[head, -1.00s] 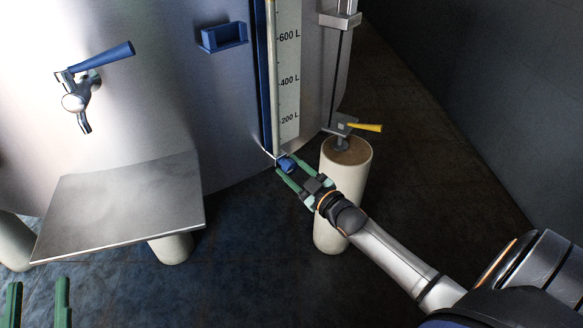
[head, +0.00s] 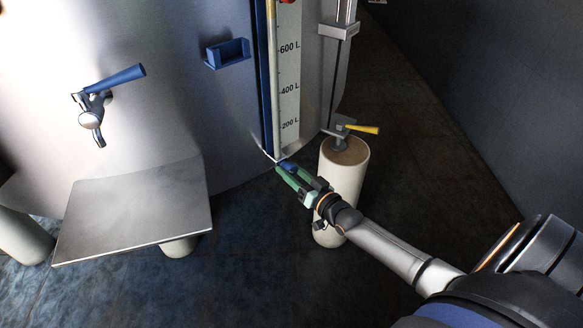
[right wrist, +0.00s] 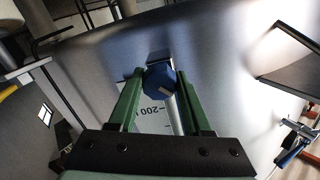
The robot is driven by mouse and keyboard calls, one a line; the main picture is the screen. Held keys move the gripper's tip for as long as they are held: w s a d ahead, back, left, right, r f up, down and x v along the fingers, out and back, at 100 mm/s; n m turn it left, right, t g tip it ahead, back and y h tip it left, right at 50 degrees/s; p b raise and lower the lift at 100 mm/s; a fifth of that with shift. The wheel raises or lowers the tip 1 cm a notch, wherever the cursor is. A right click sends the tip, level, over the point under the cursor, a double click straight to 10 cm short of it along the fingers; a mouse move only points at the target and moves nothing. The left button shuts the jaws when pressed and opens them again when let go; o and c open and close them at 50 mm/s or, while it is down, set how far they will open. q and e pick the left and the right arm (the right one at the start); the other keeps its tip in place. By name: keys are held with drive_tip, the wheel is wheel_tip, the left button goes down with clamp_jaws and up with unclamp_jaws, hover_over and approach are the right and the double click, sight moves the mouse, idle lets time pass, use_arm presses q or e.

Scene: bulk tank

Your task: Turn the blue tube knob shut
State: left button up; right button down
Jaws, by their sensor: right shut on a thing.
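The blue tube knob (head: 290,168) sits at the foot of the tank's level tube, under the scale. The fingers partly cover the knob in the head view. My left gripper is not in view.
A blue-handled tap (head: 91,118) and a metal shelf (head: 135,212) are to the left. A yellow-handled valve (head: 342,133) stands above a pale tank leg (head: 343,165), close beside my right gripper. A blue bracket (head: 228,53) is on the tank wall. A dark wall is at right.

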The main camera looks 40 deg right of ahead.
drive_tip(key=m, duration=0.3)
drive_tip(key=shift+d+m, duration=0.1)
drive_tip(key=shift+m, duration=0.2)
drive_tip(key=m, duration=0.4)
drive_tip(key=shift+m, duration=0.3)
drive_tip(key=shift+c, duration=1.8)
unclamp_jaws()
drive_tip(key=shift+y, duration=0.3)
drive_tip(key=shift+s, duration=0.55)
drive_tip(key=s+d+p, duration=0.1)
drive_tip(key=s+p, duration=0.1)
drive_tip(key=s, duration=0.9)
drive_tip(key=shift+s+r+p, duration=0.2)
drive_tip(key=shift+r+p, duration=0.1)
drive_tip(key=shift+p, duration=0.05)
